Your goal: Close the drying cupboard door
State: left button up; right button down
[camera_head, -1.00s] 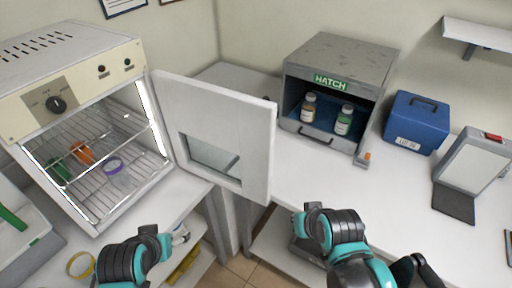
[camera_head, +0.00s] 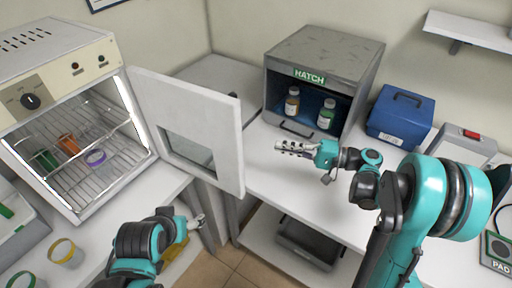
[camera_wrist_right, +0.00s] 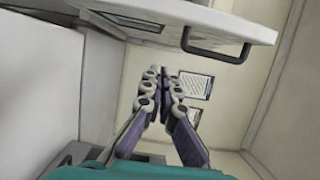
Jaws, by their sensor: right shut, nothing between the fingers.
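The drying cupboard (camera_head: 50,62) stands at the left in the head view, its wire-shelved inside showing. Its white door (camera_head: 205,120), with a window, stands wide open to the right. My right gripper (camera_head: 279,147) is shut and empty, to the right of the door's free edge and apart from it, in front of the hatch. In the right wrist view its fingers (camera_wrist_right: 160,78) come together below a pale panel with a dark bar handle (camera_wrist_right: 215,50), which looks like the door's outer face. My left gripper (camera_head: 198,220) is low, below the door; its finger opening is unclear.
The hatch cabinet (camera_head: 335,55) holds two bottles, behind my right gripper. A blue box (camera_head: 400,115) stands to its right. Coloured rings and beakers stand inside the cupboard and at the lower left. A grey bin (camera_head: 308,245) is on the lower shelf.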

jog(key=a+b, duration=0.2)
jog(key=a, duration=0.9)
jog(key=shift+a, duration=0.35)
jog(key=shift+s, duration=0.25)
